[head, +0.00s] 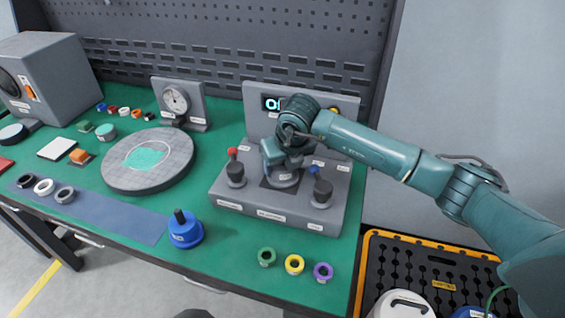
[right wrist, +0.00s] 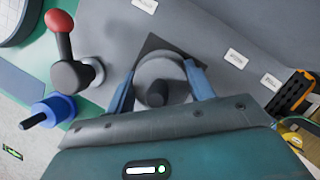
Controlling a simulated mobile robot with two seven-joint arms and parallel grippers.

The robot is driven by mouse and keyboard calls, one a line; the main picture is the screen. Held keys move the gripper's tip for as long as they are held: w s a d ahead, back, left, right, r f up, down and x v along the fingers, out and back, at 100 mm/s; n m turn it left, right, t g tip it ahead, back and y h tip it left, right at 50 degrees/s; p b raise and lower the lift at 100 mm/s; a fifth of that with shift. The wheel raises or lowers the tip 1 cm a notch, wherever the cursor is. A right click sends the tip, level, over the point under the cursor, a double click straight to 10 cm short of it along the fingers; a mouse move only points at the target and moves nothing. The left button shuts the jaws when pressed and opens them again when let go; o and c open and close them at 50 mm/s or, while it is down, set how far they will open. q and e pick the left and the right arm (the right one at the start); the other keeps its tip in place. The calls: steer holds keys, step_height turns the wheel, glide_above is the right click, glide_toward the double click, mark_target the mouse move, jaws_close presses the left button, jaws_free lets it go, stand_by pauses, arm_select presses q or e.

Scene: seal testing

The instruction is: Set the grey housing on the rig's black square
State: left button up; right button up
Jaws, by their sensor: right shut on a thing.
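The grey housing (right wrist: 158,68), a round body with a darker knob on top, is between the two blue fingers of my right gripper (right wrist: 160,90) in the right wrist view. The gripper is shut on it. In the head view the housing (head: 284,180) shows below my right gripper (head: 283,168), over the rig's black square (head: 267,184). The black square (right wrist: 152,44) also shows around the housing's edge in the right wrist view. I cannot tell whether the housing's underside touches the square. The grey rig (head: 250,205) stands on the green table. My left gripper is not in view.
A red-knobbed clamp (head: 235,172) and a blue-knobbed clamp (head: 322,190) flank the square closely. The rig's upright panel (head: 262,125) stands behind. A blue part (head: 185,230) and green, yellow and purple rings lie in front. A round grey disc (head: 165,172) is left.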

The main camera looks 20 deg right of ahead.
stand_by(0.7)
steer(key=o, duration=1.5)
steer(key=shift+f, duration=0.15)
step_height(320, 180, up, 9)
steer(key=p, duration=0.4)
steer(key=shift+f+p, duration=0.1)
steer(key=shift+p, duration=0.3)
steer(key=shift+r, duration=0.3)
steer(key=shift+f, duration=0.1)
